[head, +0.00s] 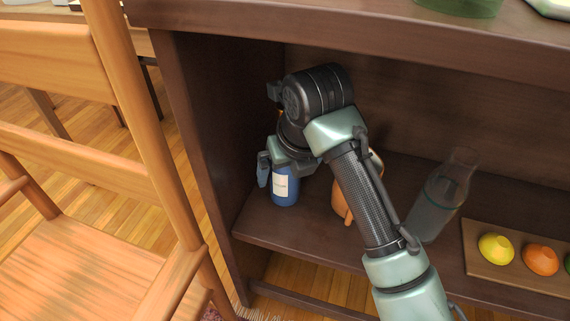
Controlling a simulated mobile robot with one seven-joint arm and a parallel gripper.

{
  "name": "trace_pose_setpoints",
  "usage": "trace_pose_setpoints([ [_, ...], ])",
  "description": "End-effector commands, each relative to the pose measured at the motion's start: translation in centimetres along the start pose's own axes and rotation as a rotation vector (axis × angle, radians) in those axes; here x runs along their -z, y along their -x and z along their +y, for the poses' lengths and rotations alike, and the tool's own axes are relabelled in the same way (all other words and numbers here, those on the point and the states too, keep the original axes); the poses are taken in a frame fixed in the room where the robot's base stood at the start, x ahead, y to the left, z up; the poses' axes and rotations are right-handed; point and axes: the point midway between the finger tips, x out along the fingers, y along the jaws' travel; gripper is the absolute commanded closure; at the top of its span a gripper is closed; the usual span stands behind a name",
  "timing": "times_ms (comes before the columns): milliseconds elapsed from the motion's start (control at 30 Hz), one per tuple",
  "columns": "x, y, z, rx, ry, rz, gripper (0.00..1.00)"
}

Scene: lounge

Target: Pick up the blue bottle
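The blue bottle (284,191) has a pale label and appears upright on the brown shelf (290,228), near its left end. Its top is hidden by my gripper (283,168), which reaches down over it from above. One finger shows along the bottle's left side. The other finger is mostly hidden behind the wrist and arm, so I cannot tell whether the fingers touch the bottle.
An orange object (341,203) stands right of the bottle, partly behind my arm. A clear glass bottle (440,198) is further right. A wooden board (512,272) holds a yellow fruit (496,248) and an orange one (540,260). A wooden chair (85,262) stands left.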

Motion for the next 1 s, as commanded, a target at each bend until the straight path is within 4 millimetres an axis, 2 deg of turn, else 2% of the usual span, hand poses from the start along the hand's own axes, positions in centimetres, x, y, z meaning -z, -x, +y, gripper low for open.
trace_pose_setpoints([
  [33, 0.0, 0.02, -0.01, 0.0, 0.0, 0.0, 0.07],
  [67, 0.0, 0.02, -0.01, 0.0, 0.0, 0.0, 0.13],
  [533, 0.03, 0.01, -0.01, 0.0, 0.0, 0.0, 0.97],
  [567, 0.03, 0.01, -0.01, 0.0, 0.0, 0.0, 1.0],
  [1000, -0.15, 0.31, -0.04, 0.001, 0.0, -0.004, 1.0],
])
